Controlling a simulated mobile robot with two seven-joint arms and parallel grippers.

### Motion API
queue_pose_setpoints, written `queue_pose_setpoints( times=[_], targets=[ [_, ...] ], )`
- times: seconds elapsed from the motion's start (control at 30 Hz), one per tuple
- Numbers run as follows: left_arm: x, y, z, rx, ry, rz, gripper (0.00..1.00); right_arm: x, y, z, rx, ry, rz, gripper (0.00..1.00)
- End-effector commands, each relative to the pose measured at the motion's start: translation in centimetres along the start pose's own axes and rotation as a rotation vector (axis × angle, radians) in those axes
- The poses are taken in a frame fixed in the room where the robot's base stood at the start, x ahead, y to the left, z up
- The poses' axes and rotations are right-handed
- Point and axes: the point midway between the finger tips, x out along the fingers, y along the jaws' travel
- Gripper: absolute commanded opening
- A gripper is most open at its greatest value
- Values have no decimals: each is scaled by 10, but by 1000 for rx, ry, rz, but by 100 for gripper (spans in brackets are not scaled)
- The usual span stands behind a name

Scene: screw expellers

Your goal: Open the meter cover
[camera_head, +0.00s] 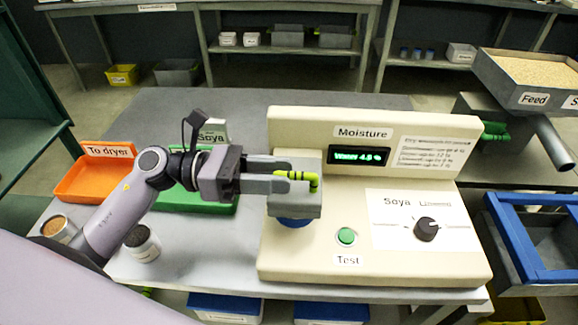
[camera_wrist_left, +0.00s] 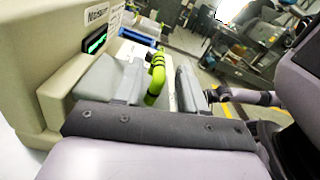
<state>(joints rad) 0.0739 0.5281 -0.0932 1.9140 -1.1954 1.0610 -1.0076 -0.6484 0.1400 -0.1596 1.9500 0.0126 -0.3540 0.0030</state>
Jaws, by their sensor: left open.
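The beige moisture meter (camera_head: 285,255) stands on the grey table. The cover is down, over a blue round part (camera_head: 294,222). My left gripper (camera_head: 288,174) reaches in from the left and is open. Its fingers lie on either side of the handle. In the left wrist view the green handle (camera_wrist_left: 156,76) stands between the two grey fingers (camera_wrist_left: 150,88); whether they touch it I cannot tell. My right gripper is in neither view.
The meter display (camera_head: 358,155) is lit, and a green test button (camera_head: 347,236) and dark knob (camera_head: 426,229) sit on its front. An orange tray (camera_head: 82,185), a green tray (camera_head: 215,208) and jars (camera_head: 142,243) lie left, close to my arm. A feed hopper (camera_head: 530,75) stands right.

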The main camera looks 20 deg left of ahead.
Motion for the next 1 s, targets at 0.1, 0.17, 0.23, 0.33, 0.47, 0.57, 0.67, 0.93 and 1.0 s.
queue_pose_setpoints(
  times=[0.1,0.17,0.23,0.33,0.47,0.57,0.67,0.93,1.0],
  targets=[
    [15,0,2,-3,-3,-1,40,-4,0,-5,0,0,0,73],
    [20,0,2,-3,-3,0,40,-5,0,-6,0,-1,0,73],
    [24,0,1,-2,-1,1,40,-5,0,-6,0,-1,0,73],
    [25,0,0,-3,-1,1,40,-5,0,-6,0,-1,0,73],
    [25,0,0,-3,-1,1,40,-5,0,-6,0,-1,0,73],
    [25,0,0,-3,-1,1,21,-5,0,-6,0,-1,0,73],
    [25,0,0,-3,-1,0,0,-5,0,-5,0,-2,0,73],
    [26,1,0,-11,-1,-3,0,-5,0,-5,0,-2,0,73],
    [26,4,2,-18,0,-3,0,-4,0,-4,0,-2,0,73]
  ],
)
